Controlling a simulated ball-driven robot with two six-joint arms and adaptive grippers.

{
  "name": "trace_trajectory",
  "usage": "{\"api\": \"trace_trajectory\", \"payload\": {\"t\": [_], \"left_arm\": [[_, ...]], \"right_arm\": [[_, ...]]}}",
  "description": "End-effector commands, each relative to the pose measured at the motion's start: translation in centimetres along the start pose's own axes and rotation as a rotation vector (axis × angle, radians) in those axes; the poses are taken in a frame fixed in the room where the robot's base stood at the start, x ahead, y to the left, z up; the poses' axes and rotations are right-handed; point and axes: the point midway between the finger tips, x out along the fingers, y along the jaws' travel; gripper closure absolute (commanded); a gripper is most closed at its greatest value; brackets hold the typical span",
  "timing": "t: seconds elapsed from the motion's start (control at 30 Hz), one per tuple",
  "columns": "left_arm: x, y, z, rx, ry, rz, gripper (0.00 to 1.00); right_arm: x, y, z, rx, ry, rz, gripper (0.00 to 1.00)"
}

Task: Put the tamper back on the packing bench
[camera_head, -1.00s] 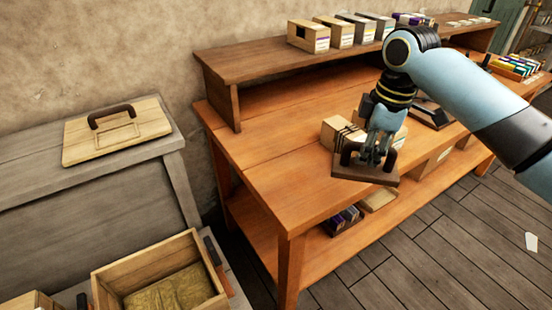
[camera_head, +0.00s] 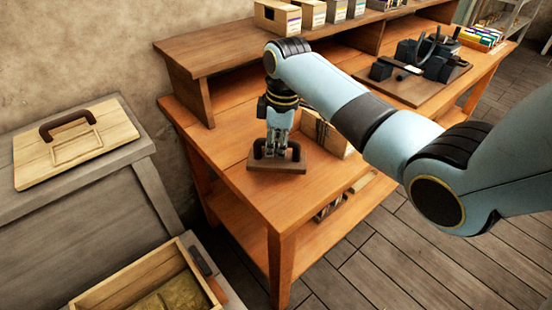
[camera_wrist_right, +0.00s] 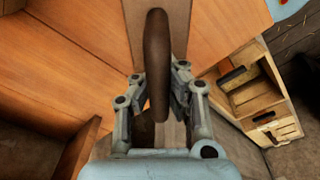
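The tamper (camera_head: 292,166) is a dark brown flat plate with an arched handle. It is at the left end of the orange wooden packing bench (camera_head: 230,150), level, on the top or just above it; I cannot tell which. My right gripper (camera_head: 272,150) points down and is shut on the handle. In the right wrist view the tamper's handle (camera_wrist_right: 156,45) runs between the two fingers of my right gripper (camera_wrist_right: 158,92). The fingers partly hide the handle in the head view. My left gripper is not in view.
Wrapped blocks (camera_head: 328,134) stand right of the tamper. A raised shelf (camera_head: 215,58) with several boxes runs along the bench's back. A dark device on a board (camera_head: 415,88) is farther right. A grey table (camera_head: 85,215) holds a handled wooden lid (camera_head: 100,143). An open crate (camera_head: 130,278) is below.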

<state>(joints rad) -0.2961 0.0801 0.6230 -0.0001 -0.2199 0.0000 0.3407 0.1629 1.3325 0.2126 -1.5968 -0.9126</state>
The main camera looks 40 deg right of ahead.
Motion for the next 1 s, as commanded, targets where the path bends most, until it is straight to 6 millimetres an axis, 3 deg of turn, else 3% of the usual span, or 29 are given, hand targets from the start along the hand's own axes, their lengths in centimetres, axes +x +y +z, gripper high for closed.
{"api": "trace_trajectory", "payload": {"t": [0.23, 0.63, 0.83, 1.0], "left_arm": [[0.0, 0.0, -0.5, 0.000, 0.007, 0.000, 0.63], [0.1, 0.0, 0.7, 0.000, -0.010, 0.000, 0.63], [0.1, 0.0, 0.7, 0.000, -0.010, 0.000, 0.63], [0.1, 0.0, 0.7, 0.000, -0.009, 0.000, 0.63]], "right_arm": [[3.4, -0.1, 0.3, 0.001, 0.000, -0.001, 1.00], [4.1, -0.1, 0.4, 0.000, 0.000, 0.001, 1.00], [4.0, -0.1, 0.4, 0.001, 0.000, 0.000, 0.73], [4.0, -0.1, 0.4, 0.001, 0.000, 0.000, 0.71]]}}
